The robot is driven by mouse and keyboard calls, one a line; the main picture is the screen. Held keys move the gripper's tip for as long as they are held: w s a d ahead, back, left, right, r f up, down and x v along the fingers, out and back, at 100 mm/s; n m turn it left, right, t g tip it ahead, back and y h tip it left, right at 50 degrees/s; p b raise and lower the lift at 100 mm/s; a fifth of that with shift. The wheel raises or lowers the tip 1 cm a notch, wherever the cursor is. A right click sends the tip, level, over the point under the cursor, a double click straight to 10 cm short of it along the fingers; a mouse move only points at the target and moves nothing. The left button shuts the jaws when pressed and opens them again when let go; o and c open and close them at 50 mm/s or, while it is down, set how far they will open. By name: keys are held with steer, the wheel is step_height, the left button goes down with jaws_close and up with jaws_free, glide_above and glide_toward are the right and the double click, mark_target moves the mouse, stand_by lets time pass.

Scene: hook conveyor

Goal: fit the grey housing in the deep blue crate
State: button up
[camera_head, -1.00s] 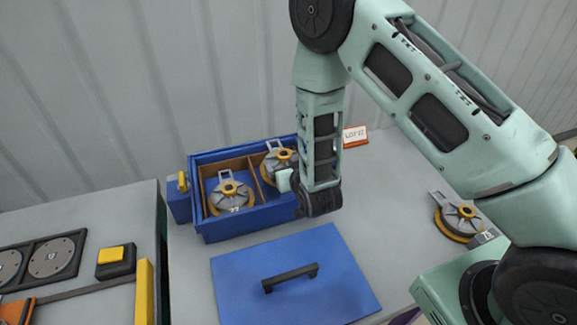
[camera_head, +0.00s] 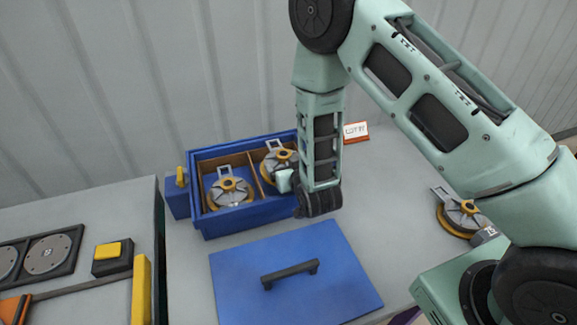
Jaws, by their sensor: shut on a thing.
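The deep blue crate (camera_head: 252,212) stands open on the table, with wooden dividers inside. A grey housing with a yellow ring (camera_head: 229,192) sits in its left compartment. A second grey housing (camera_head: 278,160) is at the right compartment, slightly tilted in the picture. My gripper (camera_head: 284,180) is at this second housing's near edge and shut on it. The arm hides the crate's right end, and I cannot tell whether this housing touches the crate floor. A third grey housing (camera_head: 461,216) lies on the table at the right, partly behind my arm.
A blue lid (camera_head: 295,250) with a black handle lies flat in front of the crate. An orange-edged sign (camera_head: 356,131) stands behind the arm. At left, a separate bench holds a yellow-topped button box (camera_head: 112,256) and a yellow bar (camera_head: 143,290). The table right of the lid is clear.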

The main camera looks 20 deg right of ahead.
steer(key=shift+f+b, duration=1.2)
steer(key=shift+f, duration=0.15)
steer(key=o, duration=1.1)
steer(key=shift+o, duration=0.2)
steer(key=b+v, duration=0.1)
steer(key=v, duration=0.8)
steer(key=shift+s+r+b, duration=0.1)
steer(key=shift+r+b, duration=0.1)
steer(key=shift+b, duration=0.15)
steer(key=p+v, duration=0.8)
steer(key=p, duration=0.3)
steer(key=shift+a+f, duration=0.1)
